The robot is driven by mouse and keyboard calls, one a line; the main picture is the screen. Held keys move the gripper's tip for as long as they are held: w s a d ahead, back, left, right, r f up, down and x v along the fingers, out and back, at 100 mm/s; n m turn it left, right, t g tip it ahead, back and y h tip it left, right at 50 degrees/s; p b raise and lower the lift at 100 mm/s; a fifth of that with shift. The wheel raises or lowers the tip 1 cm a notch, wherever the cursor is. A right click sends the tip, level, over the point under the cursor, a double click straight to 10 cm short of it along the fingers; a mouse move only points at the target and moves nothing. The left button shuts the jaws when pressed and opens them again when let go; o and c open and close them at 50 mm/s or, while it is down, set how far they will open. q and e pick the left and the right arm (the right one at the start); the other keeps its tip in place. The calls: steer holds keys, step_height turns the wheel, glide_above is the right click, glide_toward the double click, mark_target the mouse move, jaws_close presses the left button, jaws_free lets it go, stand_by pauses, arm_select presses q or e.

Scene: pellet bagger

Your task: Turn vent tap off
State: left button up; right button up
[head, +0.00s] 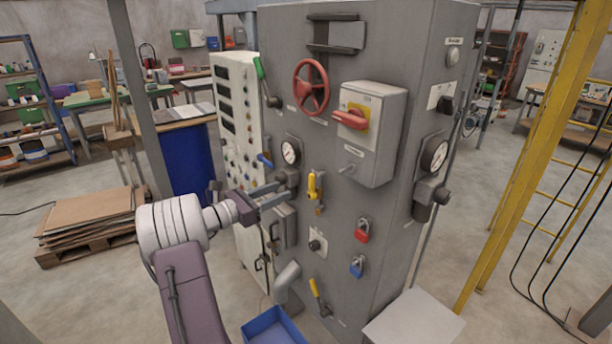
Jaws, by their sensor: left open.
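The grey machine cabinet (350,270) carries several tap-like handles, and their labels are too small to read, so I cannot tell which is the vent tap. A yellow lever (312,185) hangs nearly upright at mid-height on the front. A second yellow lever (315,288) sits tilted low down. A green lever (260,69) is at the upper left edge, and a blue lever (264,160) is beside the left gauge. My left gripper (283,193) is open and points right, in front of the panel and left of the mid-height yellow lever. It looks empty. My right gripper is out of view.
A red handwheel (311,87) and a switch box (372,135) with a red handle stick out above. A blue bin (273,328) lies below. A yellow ladder (530,150) stands at right.

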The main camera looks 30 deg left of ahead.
mark_target(310, 181)
arm_select(q)
steer(key=p+x, duration=0.1)
steer(key=x, duration=0.3)
steer(key=p+x, duration=0.1)
steer(key=x, duration=0.3)
steer(key=shift+w+d+f+p, duration=0.25)
steer(key=shift+w+p, duration=0.05)
steer(key=shift+p, duration=0.1)
steer(key=shift+w+d, duration=0.15)
steer(key=shift+w, duration=0.2)
steer(key=shift+w+d+r, duration=0.1)
steer(key=shift+w+d, duration=0.15)
steer(key=shift+w, duration=0.25)
steer(key=shift+c, duration=1.2)
jaws_close()
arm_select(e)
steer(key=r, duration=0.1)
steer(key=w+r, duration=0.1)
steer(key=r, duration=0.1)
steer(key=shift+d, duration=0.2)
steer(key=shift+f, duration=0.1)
